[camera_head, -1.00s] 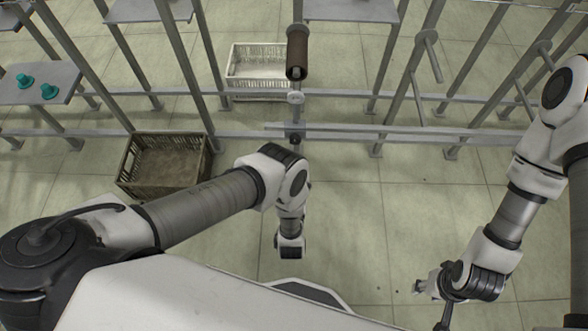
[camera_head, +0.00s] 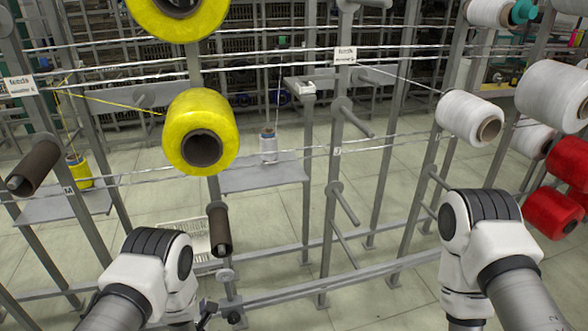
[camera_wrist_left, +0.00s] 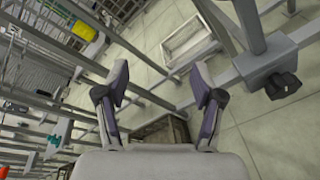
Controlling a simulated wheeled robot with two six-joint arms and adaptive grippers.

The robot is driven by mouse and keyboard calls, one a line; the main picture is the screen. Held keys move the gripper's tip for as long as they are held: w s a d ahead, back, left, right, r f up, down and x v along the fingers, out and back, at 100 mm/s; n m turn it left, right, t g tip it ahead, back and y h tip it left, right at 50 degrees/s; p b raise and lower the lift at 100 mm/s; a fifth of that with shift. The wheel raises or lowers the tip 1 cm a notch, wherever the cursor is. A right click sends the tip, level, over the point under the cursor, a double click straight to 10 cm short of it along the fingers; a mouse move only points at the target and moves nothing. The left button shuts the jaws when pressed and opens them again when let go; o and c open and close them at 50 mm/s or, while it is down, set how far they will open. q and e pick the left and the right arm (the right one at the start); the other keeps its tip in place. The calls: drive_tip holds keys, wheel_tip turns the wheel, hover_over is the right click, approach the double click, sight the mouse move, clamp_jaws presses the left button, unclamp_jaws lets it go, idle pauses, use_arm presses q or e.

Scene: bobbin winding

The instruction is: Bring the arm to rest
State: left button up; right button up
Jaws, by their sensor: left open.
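My left arm (camera_head: 150,268) comes in from the bottom left of the head view, its wrist bent downward in front of the rack. In the left wrist view my left gripper (camera_wrist_left: 160,82) has its two fingers spread apart, with nothing between them. It points down past the rack bars toward the floor. My right arm (camera_head: 480,235) stands at the lower right of the head view, its last visible link also pointing down. The right gripper is below the picture's edge.
A grey rack post (camera_head: 340,140) and several pegs stand ahead. A yellow bobbin (camera_head: 222,118), white bobbins (camera_head: 458,112) and red bobbins (camera_head: 552,208) hang on the rack. A brown tube (camera_head: 222,230) is near my left wrist. A black knob (camera_wrist_left: 284,85) and pale basket (camera_wrist_left: 188,42) are below.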

use_arm(q)
drive_tip(key=s+d+f+m+g+h, duration=0.1)
drive_tip(key=s+m+g, duration=0.6)
drive_tip(key=s+m, duration=0.8)
drive_tip(key=s+d+f+m+g+h, duration=0.1)
drive_tip(key=s+f+m+g+h, duration=0.1)
drive_tip(key=s+m+g, duration=0.6)
drive_tip(key=s+m+h, duration=0.1)
drive_tip(key=s+m, duration=0.6)
drive_tip(key=s, duration=0.3)
drive_tip(key=shift+d+f+h, duration=0.15)
drive_tip(key=shift+f+h, duration=0.15)
drive_tip(key=shift+h, duration=0.1)
